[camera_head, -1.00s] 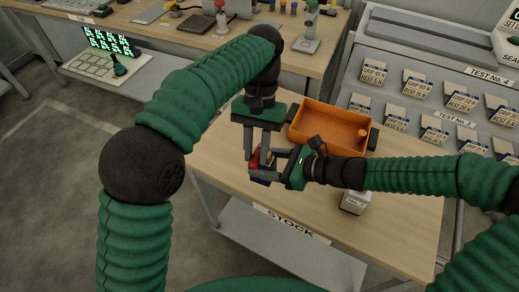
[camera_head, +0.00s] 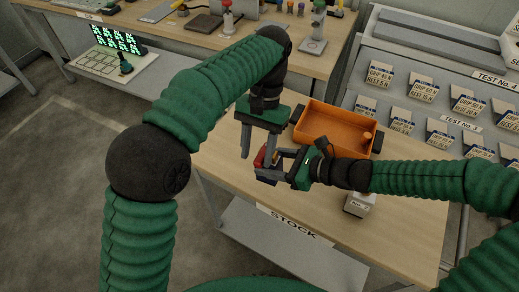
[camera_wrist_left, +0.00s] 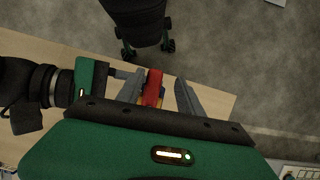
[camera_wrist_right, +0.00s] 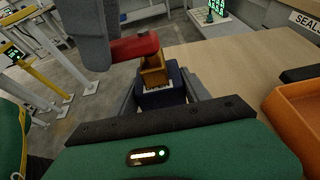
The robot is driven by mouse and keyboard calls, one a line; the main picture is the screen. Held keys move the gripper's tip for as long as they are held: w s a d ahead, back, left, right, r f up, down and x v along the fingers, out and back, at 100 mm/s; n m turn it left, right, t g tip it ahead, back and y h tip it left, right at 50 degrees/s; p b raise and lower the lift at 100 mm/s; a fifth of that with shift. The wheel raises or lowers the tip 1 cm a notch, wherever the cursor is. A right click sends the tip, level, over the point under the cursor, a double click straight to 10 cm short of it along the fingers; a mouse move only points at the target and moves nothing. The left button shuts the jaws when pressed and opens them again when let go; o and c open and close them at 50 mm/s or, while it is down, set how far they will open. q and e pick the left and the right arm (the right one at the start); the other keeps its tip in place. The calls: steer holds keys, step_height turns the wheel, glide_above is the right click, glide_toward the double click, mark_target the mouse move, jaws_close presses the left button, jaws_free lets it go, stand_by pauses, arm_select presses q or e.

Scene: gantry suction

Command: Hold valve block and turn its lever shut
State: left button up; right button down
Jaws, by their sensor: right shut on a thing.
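The valve block is dark blue (camera_wrist_right: 164,96) with a brass body (camera_wrist_right: 153,72) and a red lever (camera_wrist_right: 135,47), seen in the right wrist view. In the head view the block (camera_head: 268,177) is held above the table's near left edge. My right gripper (camera_head: 279,170) is shut on the block from the right. My left gripper (camera_head: 258,154) points down just above it, fingers apart. In the left wrist view the red lever (camera_wrist_left: 153,87) shows between the left gripper's fingers (camera_wrist_left: 160,95), closer to the left finger. Whether that finger touches it I cannot tell.
An orange bin (camera_head: 335,130) sits on the wooden table (camera_head: 395,232) behind my right wrist. A sloped rack of labelled pieces (camera_head: 430,105) is at the right, a workbench (camera_head: 165,30) at the back.

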arm_select(q)
steer(key=shift+d, duration=0.15)
arm_select(e)
steer(key=shift+s+a+r, duration=0.1)
steer(key=shift+s+a, duration=0.05)
